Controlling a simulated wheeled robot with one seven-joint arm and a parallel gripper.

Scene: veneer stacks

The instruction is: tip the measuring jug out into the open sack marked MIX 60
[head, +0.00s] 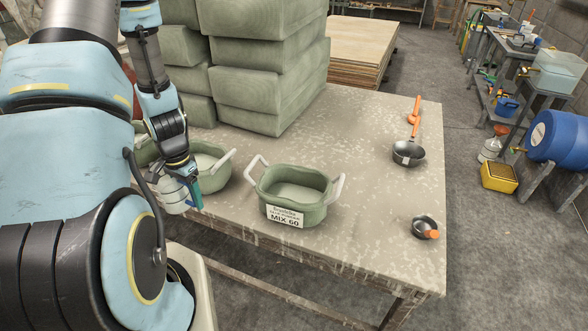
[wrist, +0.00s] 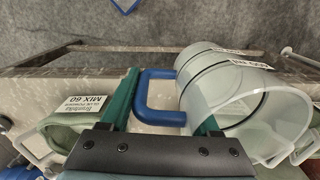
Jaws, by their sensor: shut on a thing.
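The sack marked MIX 60 (head: 283,217) is a green open sack with two white loop handles, upright near the table's front edge; pale stuff shows inside. It also shows at the left of the wrist view (wrist: 62,132). The measuring jug (head: 171,196) is clear with a blue handle and is left of that sack. In the wrist view the jug (wrist: 228,82) is at the right, its mouth towards the camera; its contents are unclear. My gripper (head: 193,190) is shut on the jug's blue handle, between the green fingers (wrist: 163,98).
Another open green sack (head: 214,178) stands behind my gripper, and a further one is partly hidden by my arm. Full sacks (head: 265,70) are stacked at the back.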

